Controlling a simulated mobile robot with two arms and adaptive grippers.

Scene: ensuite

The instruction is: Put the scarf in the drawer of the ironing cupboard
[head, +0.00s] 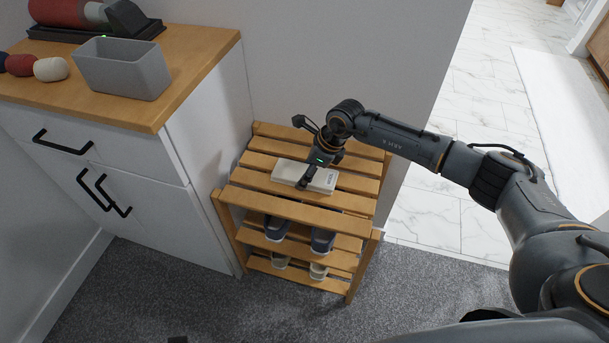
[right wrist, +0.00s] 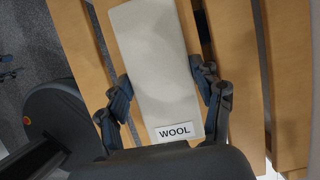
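A flat, off-white folded piece labelled WOOL, which I take for the scarf (head: 317,180), lies on the top slats of a wooden rack. It also shows in the right wrist view (right wrist: 152,62). My right gripper (head: 307,174) is over it, pointing down. In the right wrist view its fingers (right wrist: 162,84) are spread, one at each long edge of the piece. I cannot tell whether they touch it. The white cupboard with the wooden top stands left of the rack. Its drawer (head: 120,150), with a black handle, is closed. My left gripper is not in view.
The slatted rack (head: 290,211) has shoes on its lower shelves. On the cupboard top are a grey bin (head: 122,70), small rolled pieces (head: 50,69) and a dark tray. A wall rises behind the rack. Grey carpet (head: 150,300) in front is clear.

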